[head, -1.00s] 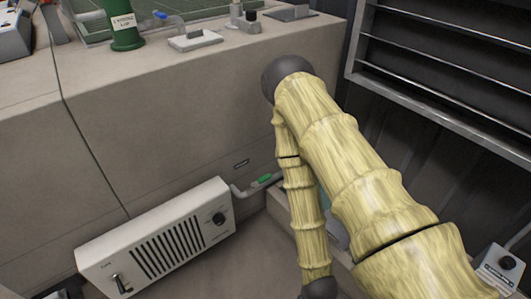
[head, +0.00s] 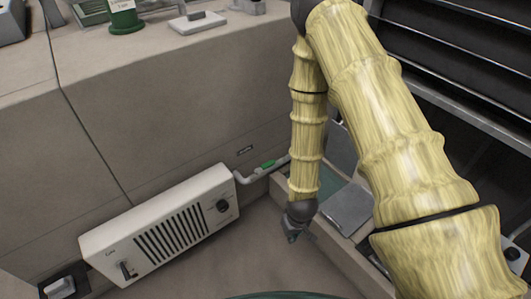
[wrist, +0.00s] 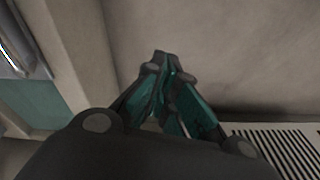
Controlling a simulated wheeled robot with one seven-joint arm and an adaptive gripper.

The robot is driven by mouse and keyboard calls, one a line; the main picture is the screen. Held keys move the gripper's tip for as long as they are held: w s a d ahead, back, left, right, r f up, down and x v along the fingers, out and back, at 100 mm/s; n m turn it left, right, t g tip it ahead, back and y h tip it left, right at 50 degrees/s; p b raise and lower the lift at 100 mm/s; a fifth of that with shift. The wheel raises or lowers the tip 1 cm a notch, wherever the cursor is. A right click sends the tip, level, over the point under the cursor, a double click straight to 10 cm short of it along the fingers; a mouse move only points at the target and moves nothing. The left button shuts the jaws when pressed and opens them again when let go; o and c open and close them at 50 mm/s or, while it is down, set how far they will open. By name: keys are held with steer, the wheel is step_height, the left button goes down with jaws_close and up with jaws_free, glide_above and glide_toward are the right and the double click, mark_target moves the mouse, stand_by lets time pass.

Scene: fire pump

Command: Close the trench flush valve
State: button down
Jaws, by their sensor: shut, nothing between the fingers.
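A small green lever handle (head: 267,164) sits on a grey pipe (head: 244,179) that runs along the wall at the right of a white slatted unit; it looks like the trench flush valve, but no label is readable. The lever lies roughly along the pipe. My gripper (head: 292,238) hangs below and to the right of it, apart from it, above the floor. In the wrist view my gripper (wrist: 168,62) has its dark teal fingers together, with nothing between them. The valve does not show in the wrist view.
The white slatted unit (head: 165,226) stands low on the wall, left of the pipe. A framed recess with a grey plate (head: 348,208) lies right of my gripper, partly behind my arm. A green rounded edge (head: 285,296) shows at the bottom. Floor left of my gripper is clear.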

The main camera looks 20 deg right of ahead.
steer(key=w+r+n+t, duration=0.1)
steer(key=w+r, duration=0.4)
steer(key=w, duration=0.3)
steer(key=w+r, duration=0.5)
steer(key=w, duration=0.4)
step_height(320, 180, up, 10)
steer(key=n+t, duration=0.1)
glide_above(265, 166)
steer(key=w+d, duration=0.1)
steer(key=d, duration=0.2)
steer(key=shift+w+a+y+p, duration=0.1)
steer(key=shift+a+y+p, duration=0.1)
steer(key=shift+y+p, duration=0.2)
steer(key=b+x, duration=0.4)
steer(key=x, duration=0.6)
steer(key=shift+b, duration=0.3)
steer(key=shift+r, duration=0.1)
steer(key=shift+d+p, duration=0.15)
steer(key=shift+p, duration=0.45)
